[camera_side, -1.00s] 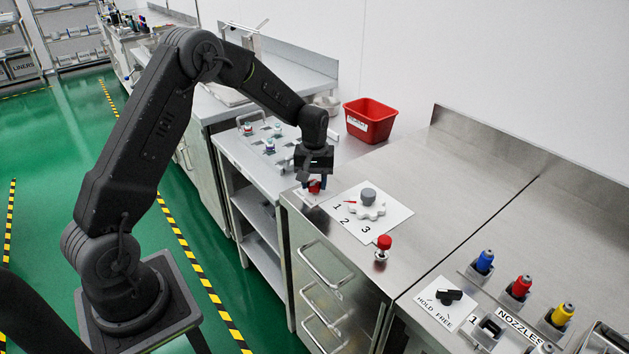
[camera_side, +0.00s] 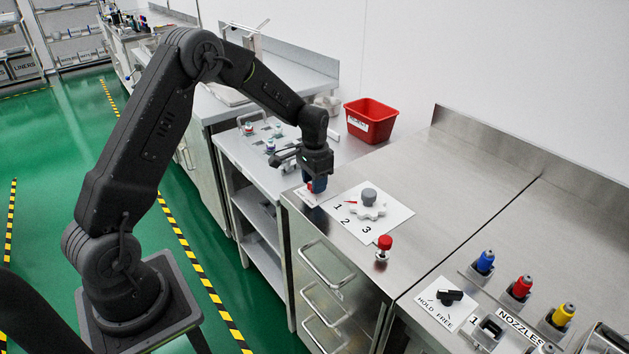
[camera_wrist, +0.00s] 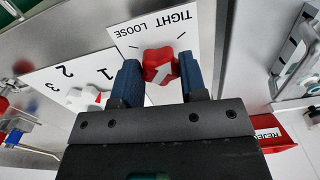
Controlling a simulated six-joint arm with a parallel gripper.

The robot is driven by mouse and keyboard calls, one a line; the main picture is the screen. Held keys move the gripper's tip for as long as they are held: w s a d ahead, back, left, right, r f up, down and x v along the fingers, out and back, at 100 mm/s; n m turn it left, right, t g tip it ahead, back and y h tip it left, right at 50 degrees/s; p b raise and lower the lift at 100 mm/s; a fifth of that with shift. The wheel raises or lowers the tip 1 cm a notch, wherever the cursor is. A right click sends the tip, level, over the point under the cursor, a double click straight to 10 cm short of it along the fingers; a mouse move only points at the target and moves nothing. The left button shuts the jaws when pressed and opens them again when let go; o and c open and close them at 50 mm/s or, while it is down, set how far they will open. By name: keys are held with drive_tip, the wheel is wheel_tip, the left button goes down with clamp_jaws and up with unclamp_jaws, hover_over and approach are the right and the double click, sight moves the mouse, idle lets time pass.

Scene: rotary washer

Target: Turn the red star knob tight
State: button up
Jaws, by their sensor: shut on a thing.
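The red star knob (camera_wrist: 158,60) shows in the wrist view between the two blue fingers of my gripper (camera_wrist: 161,82). A white arrow is on its top. My gripper is shut on the knob, with a finger at either side. The knob stands on a white plate (camera_wrist: 130,38) marked TIGHT and LOOSE, with short black tick marks. In the side view my gripper (camera_side: 317,186) is low over the bench's left end, and the fingers hide most of the knob.
A white numbered plate (camera_side: 399,214) with a white lobed dial and grey knob (camera_side: 369,197) is close by. A red button (camera_side: 385,243) stands nearer the front edge. A red bin (camera_side: 371,119) stands behind.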

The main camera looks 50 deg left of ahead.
drive_tip(key=m, duration=0.3)
drive_tip(key=shift+m, duration=0.3)
idle(0.5)
drive_tip(key=o, duration=0.9)
drive_tip(key=shift+o, duration=0.2)
wheel_tip(320, 180, up, 14)
